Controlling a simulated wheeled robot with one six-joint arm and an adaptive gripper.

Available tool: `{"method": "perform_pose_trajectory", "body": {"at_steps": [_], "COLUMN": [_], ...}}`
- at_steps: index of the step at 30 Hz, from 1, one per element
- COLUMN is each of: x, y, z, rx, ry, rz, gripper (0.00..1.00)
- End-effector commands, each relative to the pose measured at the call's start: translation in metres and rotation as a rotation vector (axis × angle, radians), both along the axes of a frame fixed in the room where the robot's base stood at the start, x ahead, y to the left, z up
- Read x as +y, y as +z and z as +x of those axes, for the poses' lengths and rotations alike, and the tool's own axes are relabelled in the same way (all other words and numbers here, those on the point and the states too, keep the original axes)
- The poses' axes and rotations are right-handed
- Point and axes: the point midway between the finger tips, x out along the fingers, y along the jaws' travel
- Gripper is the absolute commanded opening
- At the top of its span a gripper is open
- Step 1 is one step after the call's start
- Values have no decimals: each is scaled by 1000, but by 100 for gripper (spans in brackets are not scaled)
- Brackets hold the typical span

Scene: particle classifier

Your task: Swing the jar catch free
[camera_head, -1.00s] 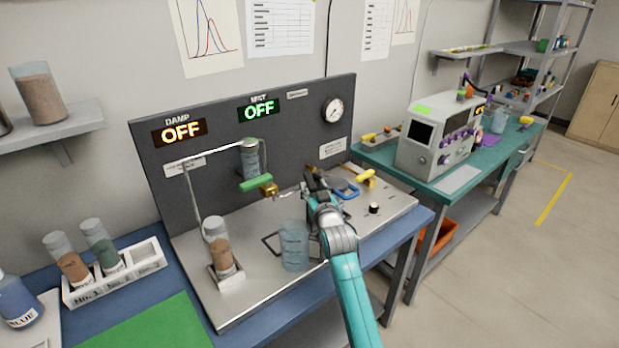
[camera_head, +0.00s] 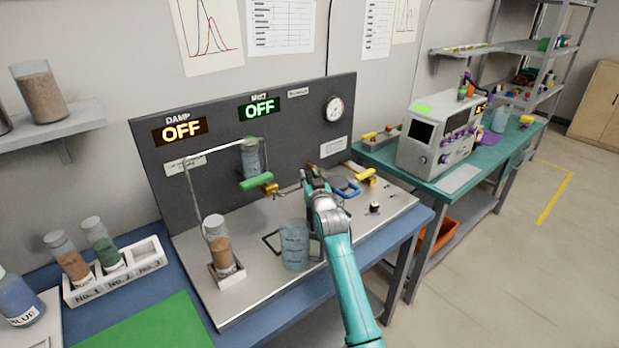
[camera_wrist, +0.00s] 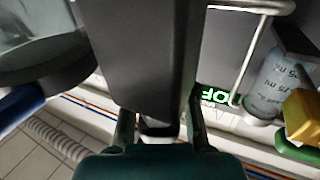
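I cannot single out the jar catch with certainty. A clear jar (camera_head: 251,158) stands against the dark panel, with a green handle (camera_head: 256,182) and a brass fitting (camera_head: 270,189) below it. In the wrist view the jar (camera_wrist: 268,85), the yellow fitting (camera_wrist: 303,115) and the green handle (camera_wrist: 297,150) show at the right. A jar of brown grains (camera_head: 221,255) stands in a white holder, beside a bent metal rod (camera_head: 190,190). My gripper (camera_head: 308,176) is right of the brass fitting, near a thin metal rod. Its fingertips are not clear, and no grip on anything is visible.
A clear beaker (camera_head: 294,245) stands on the metal plate (camera_head: 255,292), left of my arm. A blue-handled tool (camera_head: 345,187) and a yellow handle (camera_head: 366,176) are to the right. A rack (camera_head: 115,272) holds two jars at the left. The plate's front is mostly clear.

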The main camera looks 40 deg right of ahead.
Motion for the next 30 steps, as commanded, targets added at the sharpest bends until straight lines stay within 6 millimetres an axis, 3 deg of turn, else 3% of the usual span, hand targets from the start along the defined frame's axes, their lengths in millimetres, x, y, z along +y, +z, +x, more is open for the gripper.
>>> {"method": "perform_pose_trajectory", "body": {"at_steps": [11, 30], "x": [0, 9], "y": [-1, -3], "z": [0, 3], "rx": [3, 8], "ry": [24, 234], "rz": [3, 5], "gripper": [0, 0]}}
